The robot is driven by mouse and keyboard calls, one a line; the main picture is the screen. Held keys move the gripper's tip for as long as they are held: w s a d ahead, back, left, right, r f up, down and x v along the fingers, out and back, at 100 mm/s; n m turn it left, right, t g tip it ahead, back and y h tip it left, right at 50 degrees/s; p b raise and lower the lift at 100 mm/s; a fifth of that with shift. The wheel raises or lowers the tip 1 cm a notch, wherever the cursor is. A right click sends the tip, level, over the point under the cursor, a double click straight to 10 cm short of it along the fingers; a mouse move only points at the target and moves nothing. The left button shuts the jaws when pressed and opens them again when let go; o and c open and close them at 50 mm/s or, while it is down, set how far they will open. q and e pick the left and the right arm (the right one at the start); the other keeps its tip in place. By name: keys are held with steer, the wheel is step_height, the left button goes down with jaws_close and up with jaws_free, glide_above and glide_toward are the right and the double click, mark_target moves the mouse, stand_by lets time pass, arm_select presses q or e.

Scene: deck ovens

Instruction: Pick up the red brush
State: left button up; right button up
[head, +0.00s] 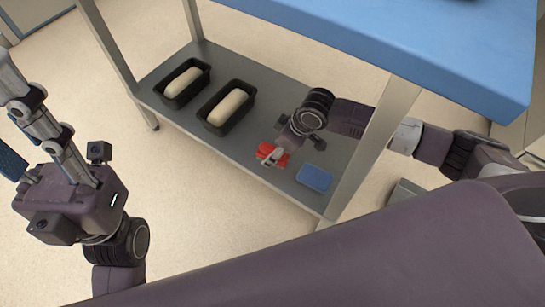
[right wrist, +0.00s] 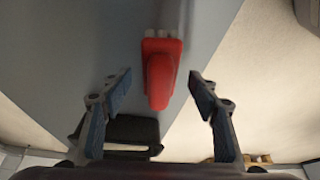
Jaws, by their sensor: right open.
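The red brush (head: 263,151) lies on the grey lower shelf (head: 235,145), partly covered by my right gripper (head: 273,156) in the head view. In the right wrist view the brush (right wrist: 160,75) lies between and beyond the two spread fingers of my right gripper (right wrist: 161,88), with pale bristles at its far end. A gap shows on both sides of the brush, so the fingers do not touch it. My left gripper (head: 10,120) is at the far left over the floor, fingers apart and empty, its tips partly cut off by the picture edge.
Two black tins with pale loaves (head: 184,82) (head: 230,107) stand on the shelf left of the brush. A blue flat item (head: 314,178) lies right of it. The blue tabletop (head: 440,45) hangs above, and a grey table leg (head: 372,145) stands close to my right arm.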

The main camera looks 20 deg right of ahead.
steer(key=shift+b+x, duration=0.3)
steer(key=shift+x, duration=0.7)
steer(key=shift+r, duration=0.1)
steer(key=shift+c, duration=0.4)
steer(key=c, duration=1.2)
